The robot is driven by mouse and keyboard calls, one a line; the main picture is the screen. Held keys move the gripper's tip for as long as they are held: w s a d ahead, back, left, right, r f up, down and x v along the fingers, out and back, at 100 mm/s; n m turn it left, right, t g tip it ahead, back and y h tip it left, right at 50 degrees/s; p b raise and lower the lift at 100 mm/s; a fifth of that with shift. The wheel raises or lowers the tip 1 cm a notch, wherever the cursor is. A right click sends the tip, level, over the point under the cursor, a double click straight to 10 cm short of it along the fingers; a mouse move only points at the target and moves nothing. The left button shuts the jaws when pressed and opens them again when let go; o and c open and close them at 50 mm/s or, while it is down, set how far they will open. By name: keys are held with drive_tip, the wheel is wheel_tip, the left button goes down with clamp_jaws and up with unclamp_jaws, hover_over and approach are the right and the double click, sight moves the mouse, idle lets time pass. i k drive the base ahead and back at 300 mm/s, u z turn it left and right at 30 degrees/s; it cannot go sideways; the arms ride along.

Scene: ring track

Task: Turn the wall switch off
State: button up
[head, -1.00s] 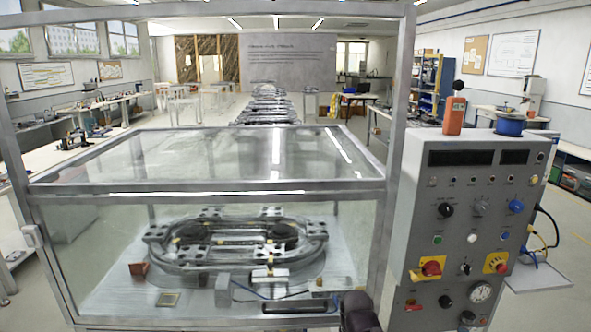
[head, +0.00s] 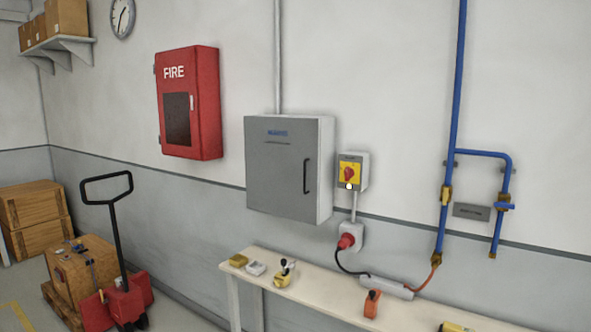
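The wall switch (head: 351,172) is a small grey box on the wall with a yellow plate and a red rotary handle. It is just right of a grey electrical cabinet (head: 284,168). The handle looks tilted, but I cannot tell whether it is on or off. A small white dot shows at the lower edge of the yellow plate. A conduit runs down from the switch to a socket with a red plug (head: 346,241). My gripper is not in the head view.
A narrow bench (head: 320,295) with small tools stands below the switch. A red fire cabinet (head: 188,103) hangs at left. Blue pipes (head: 452,120) with valves run at right. A red pallet truck (head: 118,303) with a crate stands on the floor at lower left.

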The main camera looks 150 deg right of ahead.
sight(348, 172)
drive_tip(key=u, duration=0.25)
drive_tip(key=k, duration=0.45)
drive_tip(key=z, duration=2.85)
drive_tip(key=k, duration=0.2)
drive_tip(key=z, duration=2.15)
